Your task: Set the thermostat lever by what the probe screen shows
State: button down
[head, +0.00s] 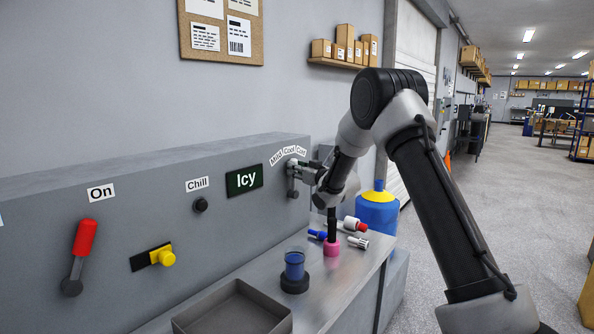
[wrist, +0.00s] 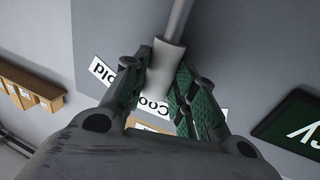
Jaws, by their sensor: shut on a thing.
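The probe screen (head: 245,179) is dark green and reads "Icy". The thermostat lever (head: 292,182) is a short grey lever on the panel right of the screen, under an arc of labels (head: 288,154) reading Mild, Cool and Cold. It stands nearly upright, its tip by Cool. My gripper (head: 298,169) comes from the right and is shut on the lever's end. In the wrist view the pale grip (wrist: 166,68) of the lever sits between my green finger pads, and the fingers partly cover the labels.
A black knob (head: 200,205) sits under "Chill", a red-handled lever (head: 84,240) under "On", and a yellow knob (head: 163,255) between them below. A blue cup (head: 294,264), a grey tray (head: 235,312), a pink piece (head: 331,247) and small fittings crowd the bench below my arm.

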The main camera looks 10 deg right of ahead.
jog(key=s+a+n, duration=0.1)
jog(key=s+a+f+n, duration=0.1)
jog(key=n, duration=0.1)
jog(key=s+a+n+y, duration=0.1)
jog(key=n, duration=0.1)
jog(key=shift+a+f+t, duration=0.2)
jog(key=shift+a+t, duration=0.1)
jog(key=shift+t, duration=0.1)
jog(key=c, duration=1.1)
grip_release()
jog(key=shift+c, duration=0.2)
jog(key=v, duration=1.2)
